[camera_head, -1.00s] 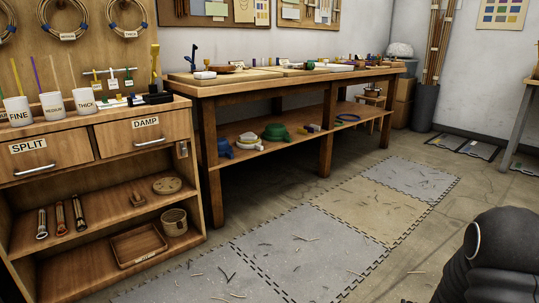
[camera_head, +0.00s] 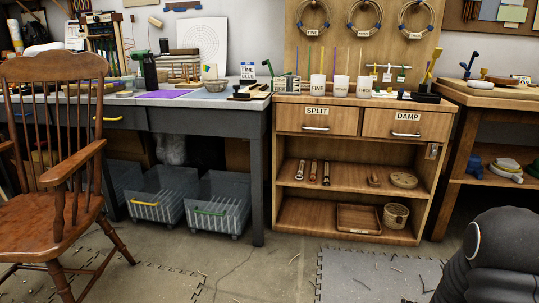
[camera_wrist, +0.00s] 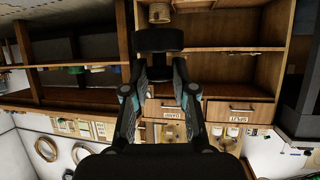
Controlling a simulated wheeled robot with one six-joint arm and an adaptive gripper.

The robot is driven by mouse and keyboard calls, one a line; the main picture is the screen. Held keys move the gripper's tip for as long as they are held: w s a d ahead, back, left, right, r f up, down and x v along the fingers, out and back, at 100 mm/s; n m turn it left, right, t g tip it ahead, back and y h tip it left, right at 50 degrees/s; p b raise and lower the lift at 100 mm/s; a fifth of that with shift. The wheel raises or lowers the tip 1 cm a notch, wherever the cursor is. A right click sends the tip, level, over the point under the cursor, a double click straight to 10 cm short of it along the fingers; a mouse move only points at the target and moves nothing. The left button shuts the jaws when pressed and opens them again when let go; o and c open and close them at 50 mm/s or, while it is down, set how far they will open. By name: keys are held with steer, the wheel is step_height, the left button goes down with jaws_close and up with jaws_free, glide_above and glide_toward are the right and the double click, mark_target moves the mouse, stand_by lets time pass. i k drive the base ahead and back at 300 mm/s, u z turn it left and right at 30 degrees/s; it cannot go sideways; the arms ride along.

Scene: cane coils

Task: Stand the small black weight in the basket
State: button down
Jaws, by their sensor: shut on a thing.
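The small black weight (camera_wrist: 159,38) is held between the fingertips of my gripper (camera_wrist: 158,68) in the wrist view, which is upside down. My gripper is shut on it. Neither the weight nor the gripper shows in the head view. A small round woven basket (camera_head: 396,216) stands on the bottom shelf of the wooden cabinet, at the right. It also shows in the wrist view (camera_wrist: 159,13), beyond the weight and partly at the picture edge. The inside of the basket is too small to make out.
A shallow wooden tray (camera_head: 359,219) sits left of the basket. The cabinet (camera_head: 290,216) has a middle shelf with tools and a round lid (camera_head: 403,180) above. A wooden chair (camera_head: 60,205) stands at left, beside wheeled grey bins (camera_head: 215,205). The floor before the cabinet is open.

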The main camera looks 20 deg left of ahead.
mark_target(217, 90)
steer(key=u, duration=1.05)
steer(key=i, duration=0.1)
steer(key=u, duration=0.05)
